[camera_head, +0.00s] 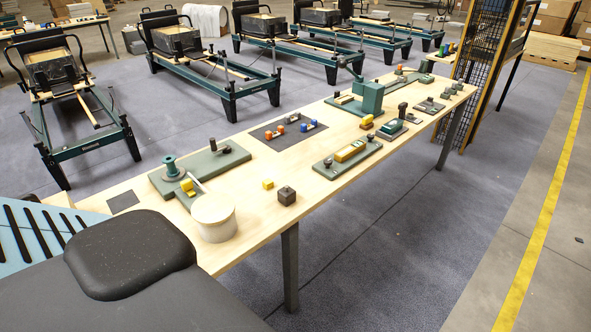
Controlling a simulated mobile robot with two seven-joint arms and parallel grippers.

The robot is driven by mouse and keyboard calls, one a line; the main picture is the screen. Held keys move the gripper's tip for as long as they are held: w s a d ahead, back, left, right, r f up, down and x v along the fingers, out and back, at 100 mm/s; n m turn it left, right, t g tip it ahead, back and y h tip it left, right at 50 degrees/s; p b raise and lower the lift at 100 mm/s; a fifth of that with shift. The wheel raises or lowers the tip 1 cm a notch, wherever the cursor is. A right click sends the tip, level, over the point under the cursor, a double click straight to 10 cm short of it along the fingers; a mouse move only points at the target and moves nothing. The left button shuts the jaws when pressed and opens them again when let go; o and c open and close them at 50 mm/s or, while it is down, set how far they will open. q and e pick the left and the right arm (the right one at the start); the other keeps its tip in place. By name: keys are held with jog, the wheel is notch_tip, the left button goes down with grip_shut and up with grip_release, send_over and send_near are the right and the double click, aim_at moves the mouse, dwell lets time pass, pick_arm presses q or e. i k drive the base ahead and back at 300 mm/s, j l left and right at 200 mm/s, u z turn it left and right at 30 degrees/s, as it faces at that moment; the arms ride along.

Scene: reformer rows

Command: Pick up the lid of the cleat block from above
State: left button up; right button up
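I cannot tell for certain which item is the cleat block or its lid. A small dark block (287,195) with a small feature on top sits alone near the table's front edge. A taller teal block (369,96) stands behind on another green plate. Neither of my grippers is in view.
A long wooden table (240,235) runs from lower left to upper right. A cream round tub (213,217), a yellow cube (268,184), a green plate with a spool (170,167) and a dark mat (270,137) with small coloured parts are on it. Reformers stand behind; a mesh frame (480,60) is right.

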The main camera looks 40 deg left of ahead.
aim_at(267, 183)
jog(key=i+u, duration=0.25)
jog(key=i, duration=0.15)
jog(key=i+l+u, duration=0.2)
jog(key=i, duration=0.15)
jog(key=i+l+u, duration=0.4)
jog(key=i+u, duration=0.15)
jog(key=u, duration=0.2)
jog(key=i+l+u, duration=0.25)
jog(key=u, duration=0.2)
jog(key=i+l+u, duration=0.2)
jog(key=l+u, duration=0.3)
jog(key=i+l+u, duration=0.15)
jog(key=l+u, duration=0.15)
jog(key=u, duration=0.2)
